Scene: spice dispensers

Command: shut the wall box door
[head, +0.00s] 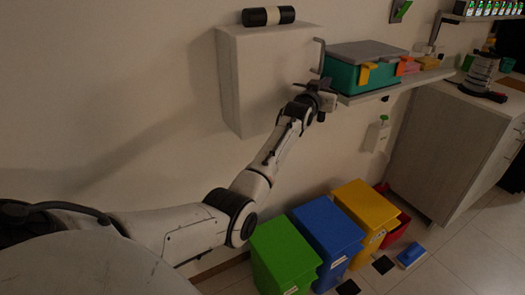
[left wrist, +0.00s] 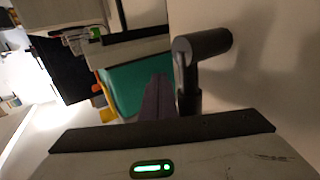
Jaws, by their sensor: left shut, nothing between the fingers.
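The white wall box (head: 270,85) is mounted on the wall, its front face looking flush or nearly so; I cannot tell whether a small gap remains at the door. A grey bar handle (head: 318,56) stands at the right edge of its front. In the left wrist view a dark handle (left wrist: 203,44) stands out from a pale surface, just right of my fingers. My left gripper (head: 326,92) is shut and empty, close to the lower right edge of the box, below the handle. Its fingers (left wrist: 158,94) show together in the left wrist view. My right gripper is out of view.
A teal box (head: 343,72) with a grey lid sits on a wall shelf (head: 398,86) right beside my left gripper. Green (head: 282,252), blue (head: 325,232) and yellow (head: 364,208) bins stand below.

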